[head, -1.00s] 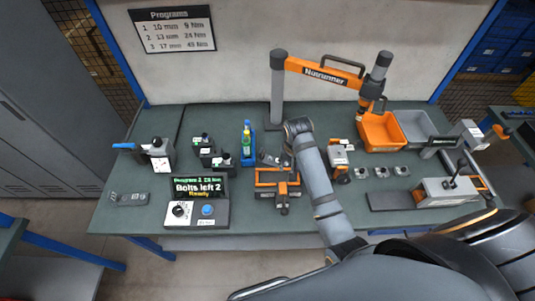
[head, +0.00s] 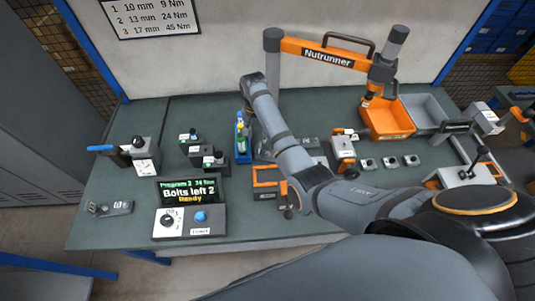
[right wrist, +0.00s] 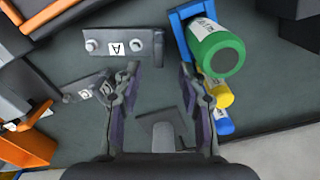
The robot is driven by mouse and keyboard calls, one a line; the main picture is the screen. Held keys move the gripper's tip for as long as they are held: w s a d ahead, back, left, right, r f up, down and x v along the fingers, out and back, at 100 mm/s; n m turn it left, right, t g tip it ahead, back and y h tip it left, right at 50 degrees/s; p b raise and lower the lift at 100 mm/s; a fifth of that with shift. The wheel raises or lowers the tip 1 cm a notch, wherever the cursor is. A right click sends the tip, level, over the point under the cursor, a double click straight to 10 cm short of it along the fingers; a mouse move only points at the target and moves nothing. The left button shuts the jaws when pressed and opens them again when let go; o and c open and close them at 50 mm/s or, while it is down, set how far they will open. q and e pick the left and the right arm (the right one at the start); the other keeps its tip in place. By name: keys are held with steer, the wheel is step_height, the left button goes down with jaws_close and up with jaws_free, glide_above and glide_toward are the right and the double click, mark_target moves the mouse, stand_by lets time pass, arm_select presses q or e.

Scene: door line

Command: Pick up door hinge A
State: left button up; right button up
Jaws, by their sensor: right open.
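Door hinge A (right wrist: 140,46) is a dark grey plate with bolt heads and a white "A" label. It lies on the bench in the right wrist view, just beyond my fingertips. My right gripper (right wrist: 160,72) is open and empty, above the bench, with hinge A ahead of it and not between the fingers. In the head view my right arm hides the hinge and most of the gripper. A second labelled hinge (right wrist: 84,90) lies left of the left finger; its letter is hard to read. My left gripper is not in view.
A blue holder (right wrist: 178,25) with a green bottle (right wrist: 216,48) and yellow and blue ones stands close beside the right finger. An orange fixture (head: 267,178) is near the arm. A control box (head: 190,220), an orange bin (head: 388,118) and the Nutrunner arm (head: 325,54) are around.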

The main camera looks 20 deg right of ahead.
mark_target(258, 145)
steer(key=shift+s+f+p, duration=0.15)
steer(key=shift+f+p, duration=0.3)
steer(key=shift+f, duration=0.15)
step_height(258, 145, down, 3)
steer(key=shift+d+r, duration=0.1)
steer(key=shift+f, duration=0.4)
steer(key=shift+w+f, duration=0.15)
steer(key=shift+w, duration=0.05)
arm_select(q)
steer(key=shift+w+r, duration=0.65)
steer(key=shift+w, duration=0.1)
arm_select(e)
steer(key=shift+s, duration=0.1)
jaws_close()
